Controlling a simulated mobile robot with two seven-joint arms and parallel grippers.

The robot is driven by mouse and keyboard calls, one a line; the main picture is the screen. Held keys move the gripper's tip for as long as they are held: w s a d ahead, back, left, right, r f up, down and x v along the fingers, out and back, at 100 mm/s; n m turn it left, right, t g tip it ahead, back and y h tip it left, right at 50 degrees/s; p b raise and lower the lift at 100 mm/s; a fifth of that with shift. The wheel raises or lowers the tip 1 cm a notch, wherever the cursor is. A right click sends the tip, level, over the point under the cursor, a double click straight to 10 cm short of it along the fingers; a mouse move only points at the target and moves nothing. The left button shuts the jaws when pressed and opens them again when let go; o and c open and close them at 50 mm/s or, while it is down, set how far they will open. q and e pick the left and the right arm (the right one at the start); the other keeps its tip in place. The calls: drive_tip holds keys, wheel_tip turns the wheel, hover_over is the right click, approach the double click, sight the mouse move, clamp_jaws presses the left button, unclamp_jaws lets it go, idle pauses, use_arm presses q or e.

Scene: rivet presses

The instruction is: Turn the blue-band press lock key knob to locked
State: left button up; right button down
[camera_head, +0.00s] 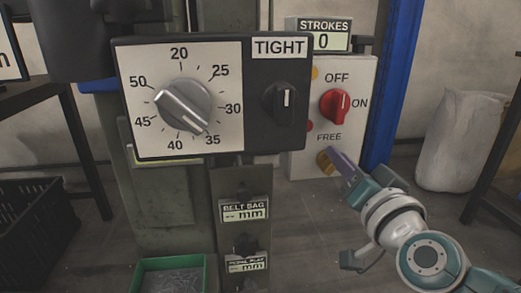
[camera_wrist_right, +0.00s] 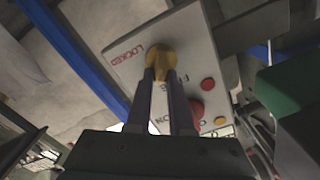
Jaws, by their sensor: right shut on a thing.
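The brass-yellow lock key knob (camera_head: 324,164) sits low on the white control panel (camera_head: 305,165), just below the word FREE, in the head view. In the right wrist view the knob (camera_wrist_right: 160,58) lies at the fingertips, between the red word LOCKED and the word FREE. Which word its pointer faces I cannot tell. My right gripper (camera_head: 333,160) reaches the knob from the lower right. Its two fingers (camera_wrist_right: 160,76) are shut on the knob and hide part of it. My left gripper is not in view.
A red OFF/ON switch (camera_head: 336,105) sits above the knob on the same panel. A black-framed dial box (camera_head: 205,145) stands to the left. A blue post (camera_head: 397,75) rises close on the right. A green tray (camera_head: 173,264) and dark crate (camera_head: 35,215) lie lower left.

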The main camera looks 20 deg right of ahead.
drive_tip(key=shift+s+d+f+m+b, duration=0.15)
drive_tip(key=shift+f+m+b, duration=0.2)
drive_tip(key=shift+m, duration=1.5)
drive_tip(key=shift+w+d+f+m+b, duration=0.15)
drive_tip(key=shift+m+b, duration=0.25)
drive_tip(key=shift+m, duration=1.5)
drive_tip(key=shift+s+d+f+m+b, duration=0.1)
drive_tip(key=shift+f+m+b, duration=0.25)
drive_tip(key=shift+m, duration=1.5)
drive_tip(key=shift+r+m, duration=0.1)
drive_tip(key=shift+m, duration=0.2)
drive_tip(key=c, duration=0.8)
unclamp_jaws()
drive_tip(key=shift+s, duration=0.1)
drive_tip(key=p+v, duration=0.2)
drive_tip(key=v, duration=0.7)
drive_tip(key=shift+s, duration=0.35)
